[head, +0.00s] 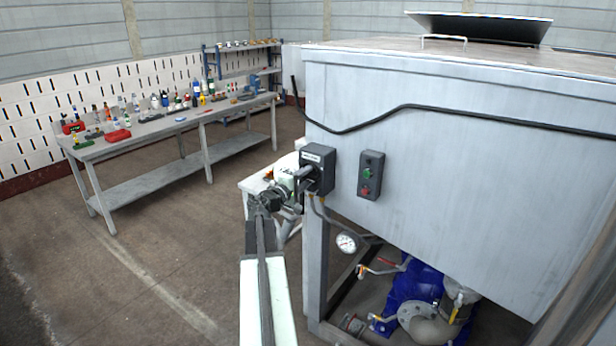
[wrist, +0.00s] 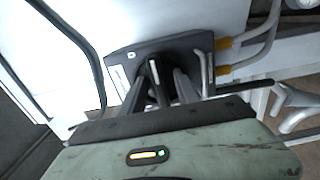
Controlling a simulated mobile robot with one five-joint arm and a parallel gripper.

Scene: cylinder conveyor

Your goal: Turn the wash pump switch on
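A dark grey switch box (head: 318,158) with a small white label is fixed to the left edge of the large metal tank. The label is too small to read. My gripper (head: 307,180) is right at the front of this box in the head view. In the wrist view the box (wrist: 192,46) lies straight ahead, tilted, with a dark handle (wrist: 158,84) sticking out from it. The fingers of my gripper (wrist: 158,92) stand on either side of the handle. I cannot tell whether they touch it. The handle's far end and exact angle are partly hidden.
A control box (head: 371,175) with a green and a red button is just right of the switch box. A black cable (head: 430,108) crosses the tank (head: 470,160). A pressure gauge (head: 346,243) and a blue pump (head: 415,290) sit below. A workbench (head: 165,127) stands back left; the floor before it is clear.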

